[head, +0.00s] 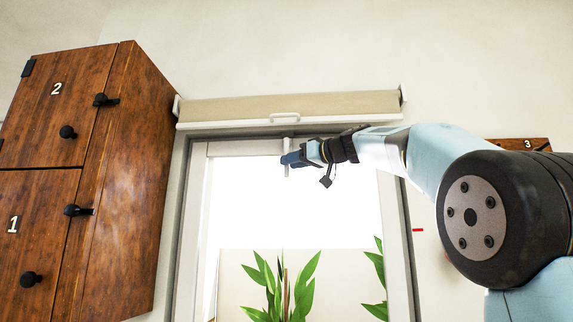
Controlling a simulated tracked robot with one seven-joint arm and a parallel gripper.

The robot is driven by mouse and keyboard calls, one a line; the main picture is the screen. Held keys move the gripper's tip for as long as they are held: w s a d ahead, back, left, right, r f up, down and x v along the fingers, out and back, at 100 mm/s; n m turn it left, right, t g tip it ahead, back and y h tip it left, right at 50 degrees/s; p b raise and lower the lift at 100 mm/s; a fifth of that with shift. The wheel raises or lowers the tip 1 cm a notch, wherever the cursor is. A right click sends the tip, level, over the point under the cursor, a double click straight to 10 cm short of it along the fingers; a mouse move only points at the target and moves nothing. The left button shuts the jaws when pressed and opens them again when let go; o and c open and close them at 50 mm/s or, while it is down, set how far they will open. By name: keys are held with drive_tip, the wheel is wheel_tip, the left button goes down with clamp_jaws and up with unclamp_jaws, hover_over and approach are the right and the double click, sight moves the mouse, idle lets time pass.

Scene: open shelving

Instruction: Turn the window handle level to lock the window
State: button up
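The window (197,220) has a white frame and a bright pane, in the middle of the head view. A thin white upright bar, which looks like the window handle (286,172), hangs down from the middle of the top rail. It points downward, not level. My gripper (287,160) reaches in from the right, its blue fingertips at the handle and overlapping it in the picture. The fingers cover part of the handle. I cannot tell whether they touch it, or whether they are open or shut.
A rolled beige blind (240,107) with a white pull (285,117) sits just above the window. Wooden cabinets (110,190) with black knobs stand at left. Another wooden cabinet (518,143), marked 3, is partly hidden behind my arm. Green plants (275,290) show low in the window.

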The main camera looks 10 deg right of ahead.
drive_tip(key=shift+x, duration=1.3)
clamp_jaws()
